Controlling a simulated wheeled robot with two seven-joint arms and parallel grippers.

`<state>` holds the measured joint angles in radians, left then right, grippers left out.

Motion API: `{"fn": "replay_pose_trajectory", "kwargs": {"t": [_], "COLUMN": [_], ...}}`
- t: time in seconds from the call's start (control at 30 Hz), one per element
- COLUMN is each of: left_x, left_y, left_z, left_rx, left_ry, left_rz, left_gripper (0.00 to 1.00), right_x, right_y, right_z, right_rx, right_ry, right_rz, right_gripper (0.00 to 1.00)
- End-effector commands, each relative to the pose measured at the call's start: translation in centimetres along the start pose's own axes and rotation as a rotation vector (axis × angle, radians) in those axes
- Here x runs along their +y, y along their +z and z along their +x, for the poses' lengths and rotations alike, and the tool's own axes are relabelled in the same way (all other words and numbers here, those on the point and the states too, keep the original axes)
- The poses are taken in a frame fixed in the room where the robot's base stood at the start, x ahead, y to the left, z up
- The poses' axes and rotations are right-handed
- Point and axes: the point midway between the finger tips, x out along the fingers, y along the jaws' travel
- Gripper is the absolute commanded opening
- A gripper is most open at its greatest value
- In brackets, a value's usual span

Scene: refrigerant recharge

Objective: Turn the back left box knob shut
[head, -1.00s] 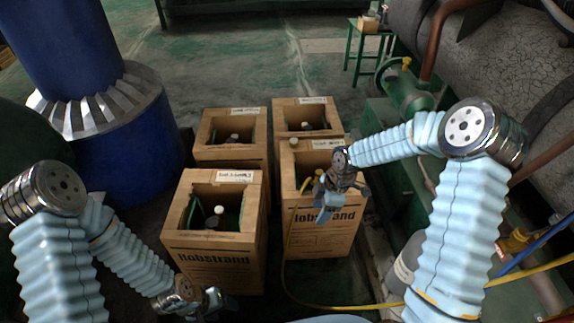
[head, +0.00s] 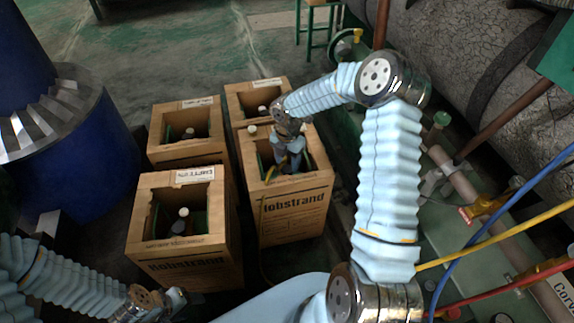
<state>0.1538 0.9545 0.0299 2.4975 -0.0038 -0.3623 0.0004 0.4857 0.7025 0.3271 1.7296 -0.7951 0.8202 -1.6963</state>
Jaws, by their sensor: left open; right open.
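The back left box (head: 181,153) is an open-topped brown carton with a white label on its far rim. Inside it a small pale knob (head: 189,132) shows on top of a dark cylinder; whether it is turned shut cannot be told. My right gripper (head: 291,163) is open, pointing down at the opening of the front right box (head: 292,217), to the right of and nearer than the back left box. Whether it touches anything in there is unclear. My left gripper (head: 178,300) is open and low at the bottom edge, in front of the front left box.
The front left box (head: 185,255) and back right box (head: 238,102) also hold capped cylinders. A blue column stands at the left (head: 80,160). Pipes, hoses and a large tank (head: 470,60) fill the right.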

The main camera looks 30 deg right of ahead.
Motion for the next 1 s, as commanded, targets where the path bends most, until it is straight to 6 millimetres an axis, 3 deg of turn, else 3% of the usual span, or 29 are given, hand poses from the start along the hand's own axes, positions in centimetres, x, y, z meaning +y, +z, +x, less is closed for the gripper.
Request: {"fn": "replay_pose_trajectory", "kwargs": {"t": [0.2,0.53,0.8,1.0], "left_x": [0.0,0.0,0.0,-0.1], "left_y": [0.0,0.0,0.0,0.0], "left_z": [0.1,0.1,0.1,0.1], "left_rx": [0.000,0.000,0.000,0.000], "left_ry": [0.000,0.000,0.000,0.000], "left_rz": [0.000,0.000,0.000,0.000], "left_gripper": [0.59,0.59,0.59,0.59], "right_x": [0.0,0.0,0.0,0.0], "right_y": [0.0,0.0,0.0,0.0], "right_z": [2.5,2.8,2.8,2.8], "right_rx": [0.001,0.000,0.000,0.000], "right_ry": [0.001,0.001,0.001,0.001], "right_rz": [0.000,0.001,0.001,0.014], "right_gripper": [0.52,0.52,0.11,0.11]}}
